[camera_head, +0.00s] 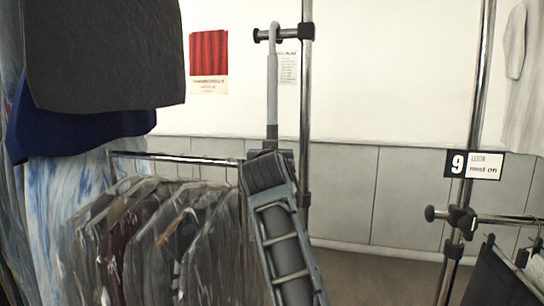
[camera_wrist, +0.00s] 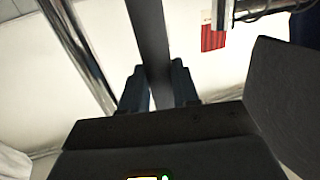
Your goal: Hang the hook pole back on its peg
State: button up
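The hook pole (camera_head: 272,90) is grey and stands upright in the head view, with a narrow rounded loop at its top. The peg (camera_head: 290,33) is a short dark bar with a knob, clamped to a chrome upright. The loop overlaps the peg in the picture; I cannot tell whether it sits over the peg or only in front of it. My gripper (camera_head: 270,148) is at the pole's lower part, below the peg. In the wrist view the pole (camera_wrist: 149,35) runs between both fingers of my gripper (camera_wrist: 160,88), which look closed on it.
Covered garments (camera_head: 160,245) hang on a chrome rail (camera_head: 180,158) at left. A dark garment (camera_head: 105,55) hangs close at upper left. A second upright (camera_head: 480,90) with a number 9 sign (camera_head: 474,165) stands at right. A red poster (camera_head: 208,55) is on the wall.

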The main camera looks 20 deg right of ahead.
jog(key=o, duration=0.5)
jog(key=b+v, duration=0.1)
jog(key=v, duration=0.7)
jog(key=s+f+n+y, duration=0.1)
jog(key=s+f, duration=0.2)
jog(key=f, duration=0.3)
jog(key=s+d+f+n+y, duration=0.1)
jog(key=s+f, duration=0.2)
jog(key=f, duration=0.3)
jog(key=s+f+n+y, duration=0.1)
jog(key=s+f+n, duration=0.15)
jog(key=f, duration=0.45)
jog(key=s+f+n+y, duration=0.1)
jog(key=s+f+y, duration=0.1)
jog(key=s+f, duration=1.1)
jog(key=s+r, duration=0.1)
jog(key=s, duration=1.7)
jog(key=s+r+m+g+y, duration=0.1)
jog(key=s+r, duration=0.1)
jog(key=s, duration=1.5)
jog(key=shift+s+d+r+g+y, duration=0.3)
jog(key=shift+s+d, duration=0.1)
jog(key=shift+d, duration=0.05)
